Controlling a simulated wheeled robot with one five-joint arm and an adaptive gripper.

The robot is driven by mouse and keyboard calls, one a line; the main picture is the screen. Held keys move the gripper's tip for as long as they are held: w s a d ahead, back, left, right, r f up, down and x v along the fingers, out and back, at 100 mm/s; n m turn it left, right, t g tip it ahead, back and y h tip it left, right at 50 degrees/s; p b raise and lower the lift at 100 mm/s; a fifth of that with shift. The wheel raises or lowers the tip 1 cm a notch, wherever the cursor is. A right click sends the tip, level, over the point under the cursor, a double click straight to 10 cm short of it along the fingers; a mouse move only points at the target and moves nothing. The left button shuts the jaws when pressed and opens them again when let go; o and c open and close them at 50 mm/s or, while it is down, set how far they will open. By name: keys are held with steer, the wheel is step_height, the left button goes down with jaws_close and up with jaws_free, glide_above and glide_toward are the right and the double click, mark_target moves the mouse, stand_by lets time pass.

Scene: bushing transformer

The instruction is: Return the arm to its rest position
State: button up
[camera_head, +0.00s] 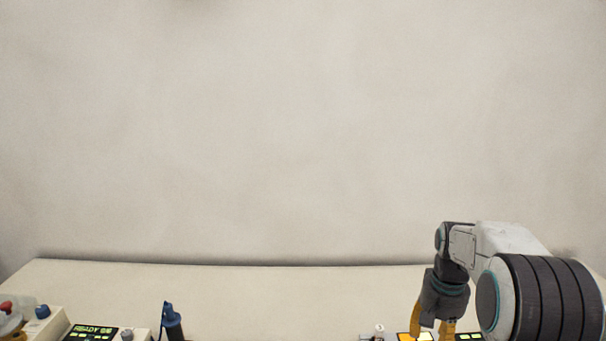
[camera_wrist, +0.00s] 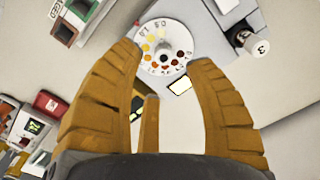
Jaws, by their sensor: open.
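My gripper (camera_head: 431,331) points down over the right part of the bench in the head view, with my arm reaching in from the right. Its orange fingers are apart and nothing is between them. In the wrist view the open fingers (camera_wrist: 165,62) frame a round white dial (camera_wrist: 163,47) with yellow to dark red dots. The dial lies below and beyond the fingertips. I cannot tell the exact gap between them. The lower part of the gripper is cut off by the head view's bottom edge.
The pale bench (camera_head: 250,295) is clear toward the back wall. A box with a lit READY display (camera_head: 93,331) and a blue-topped tool (camera_head: 171,318) stand at the front left.

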steer(key=s+a+r+n+t, duration=0.2)
steer(key=s+a, duration=0.3)
steer(key=s, duration=0.7)
steer(key=s+a+r+n+t, duration=0.2)
steer(key=s+a+r+n, duration=0.1)
steer(key=s, duration=0.9)
steer(key=shift+s+a+r+n, duration=0.15)
steer(key=shift+a+r+n, duration=0.15)
steer(key=shift+a+r, duration=0.5)
steer(key=shift+f, duration=0.1)
